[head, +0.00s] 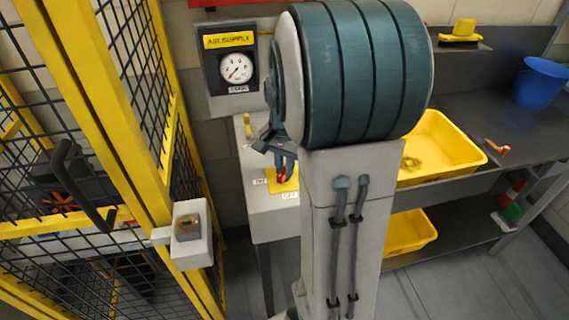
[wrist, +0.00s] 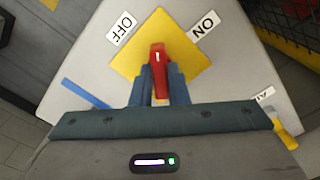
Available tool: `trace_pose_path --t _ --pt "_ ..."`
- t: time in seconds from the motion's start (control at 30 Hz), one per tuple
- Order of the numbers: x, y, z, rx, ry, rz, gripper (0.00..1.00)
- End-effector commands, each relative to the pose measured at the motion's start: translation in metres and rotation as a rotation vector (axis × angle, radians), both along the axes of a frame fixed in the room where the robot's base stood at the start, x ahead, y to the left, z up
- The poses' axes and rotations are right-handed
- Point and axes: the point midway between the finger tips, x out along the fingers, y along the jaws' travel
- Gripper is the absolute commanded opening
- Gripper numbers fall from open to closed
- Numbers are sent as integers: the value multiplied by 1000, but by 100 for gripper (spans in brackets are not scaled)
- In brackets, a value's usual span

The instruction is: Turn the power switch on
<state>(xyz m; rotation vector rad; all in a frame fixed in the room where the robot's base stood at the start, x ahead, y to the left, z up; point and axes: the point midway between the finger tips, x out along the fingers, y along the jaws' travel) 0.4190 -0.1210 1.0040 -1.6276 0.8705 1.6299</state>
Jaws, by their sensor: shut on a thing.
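The power switch has a red handle (wrist: 158,58) on a yellow square plate (wrist: 195,55) with an OFF label (wrist: 121,29) and an ON label (wrist: 204,27). In the wrist view the handle points up the picture, between the two labels. My gripper (wrist: 160,82) is shut on the red handle, one blue finger on each side. In the head view my gripper (head: 284,164) is over the grey switch box (head: 270,222), and my arm covers part of the box. The handle's lower part is hidden between the fingers.
An air supply gauge (head: 236,69) is on the wall behind the box. A yellow mesh fence (head: 118,150) with a latch box (head: 190,235) stands at left. A bench (head: 490,130) at right holds a yellow tray (head: 455,150) and a blue bucket (head: 541,82).

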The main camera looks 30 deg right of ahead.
Motion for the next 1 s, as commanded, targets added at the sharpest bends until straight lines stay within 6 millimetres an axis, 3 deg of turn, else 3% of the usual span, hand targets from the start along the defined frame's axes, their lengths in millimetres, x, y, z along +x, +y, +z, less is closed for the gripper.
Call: trace_pose_path --t 0.6,1.0 --pt "1 -1 3 -2 -4 -573 0" --pt "1 -1 3 -1 -5 -817 0"
